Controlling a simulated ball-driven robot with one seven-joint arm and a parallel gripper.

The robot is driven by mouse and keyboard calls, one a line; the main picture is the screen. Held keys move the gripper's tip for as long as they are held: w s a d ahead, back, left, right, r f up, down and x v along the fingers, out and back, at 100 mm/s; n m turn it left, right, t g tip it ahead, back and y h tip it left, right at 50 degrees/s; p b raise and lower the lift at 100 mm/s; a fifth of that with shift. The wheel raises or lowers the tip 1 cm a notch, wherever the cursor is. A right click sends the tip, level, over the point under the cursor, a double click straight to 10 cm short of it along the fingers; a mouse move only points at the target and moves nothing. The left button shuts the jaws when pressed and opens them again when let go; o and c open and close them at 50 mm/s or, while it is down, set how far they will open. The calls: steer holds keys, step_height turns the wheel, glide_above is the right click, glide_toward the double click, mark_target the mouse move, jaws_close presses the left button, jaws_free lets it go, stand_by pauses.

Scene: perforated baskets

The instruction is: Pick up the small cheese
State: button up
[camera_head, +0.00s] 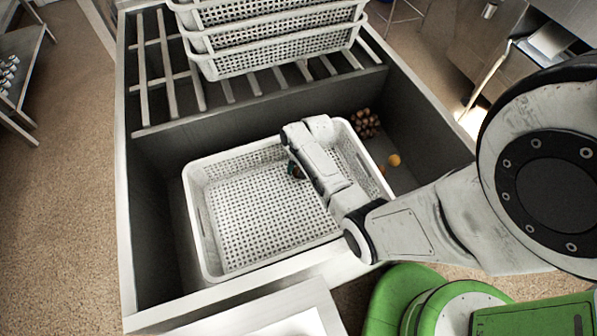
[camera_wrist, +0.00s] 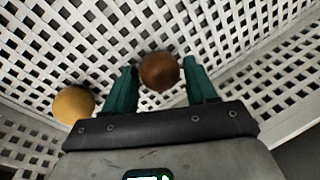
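In the wrist view my gripper (camera_wrist: 160,75) has two dark green fingers spread apart. A brown, rounded object (camera_wrist: 159,71) shows between them, with a thin gap on each side. A yellow-orange round object (camera_wrist: 73,105) lies to the left, outside the fingers. I cannot tell which of these, if either, is the small cheese. In the head view my gripper (camera_head: 293,169) is small and partly hidden under my arm, over the white perforated basket (camera_head: 213,270). No separate cheese can be made out inside that basket there.
The basket stands in a deep grey bin (camera_head: 160,165). A brown cluster (camera_head: 365,122) and a yellow-orange ball (camera_head: 394,160) are at the basket's right side. Stacked white baskets (camera_head: 270,38) stand on a slatted rack (camera_head: 168,75) behind. The basket's left part looks empty.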

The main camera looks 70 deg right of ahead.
steer(key=c, duration=0.8)
